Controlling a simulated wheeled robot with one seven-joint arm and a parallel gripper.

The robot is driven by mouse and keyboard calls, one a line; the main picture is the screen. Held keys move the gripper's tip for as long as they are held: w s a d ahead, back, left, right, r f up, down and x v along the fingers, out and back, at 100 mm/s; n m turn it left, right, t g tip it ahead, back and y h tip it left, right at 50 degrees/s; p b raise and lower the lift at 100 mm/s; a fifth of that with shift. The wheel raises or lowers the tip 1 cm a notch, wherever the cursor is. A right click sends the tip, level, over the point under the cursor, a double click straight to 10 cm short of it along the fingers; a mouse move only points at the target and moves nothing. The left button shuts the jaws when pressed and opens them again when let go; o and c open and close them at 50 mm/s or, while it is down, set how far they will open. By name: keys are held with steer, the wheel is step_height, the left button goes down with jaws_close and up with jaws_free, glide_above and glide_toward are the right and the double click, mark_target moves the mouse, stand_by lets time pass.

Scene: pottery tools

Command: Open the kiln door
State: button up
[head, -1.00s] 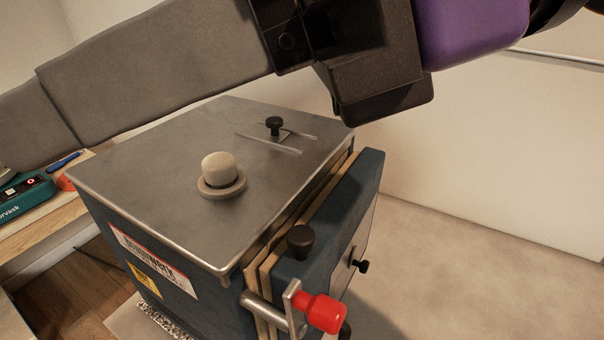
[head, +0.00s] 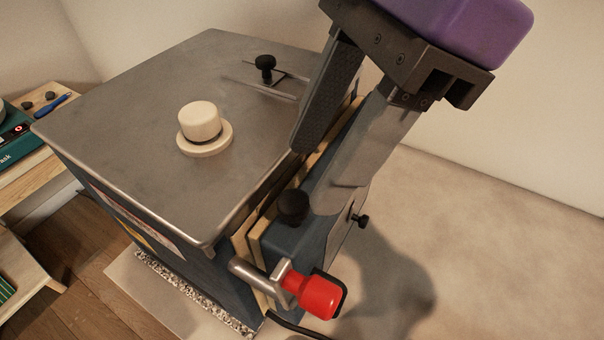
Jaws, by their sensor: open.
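The kiln (head: 130,120) is a dark blue box with a bare metal top. Its blue door (head: 285,245) is on the right side, with cream edging along the seam; a dark line shows there, and I cannot tell whether it is a gap. A metal latch with a red grip (head: 315,296) is at the door's near end. A dark round knob (head: 292,206) sits at the door's top edge. My gripper (head: 318,173) is open and points down over the door's top edge, one finger on each side of the seam region. It holds nothing; contact is unclear.
A cream plug (head: 199,122) and a small black knob (head: 265,66) stand on the kiln top. A wooden bench (head: 25,185) with a teal device is at left. A black cable (head: 290,326) runs by the latch. The floor at right is clear.

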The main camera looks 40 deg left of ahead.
mark_target(296, 200)
steer(key=shift+x, duration=2.1)
steer(key=shift+c, duration=0.5)
jaws_close()
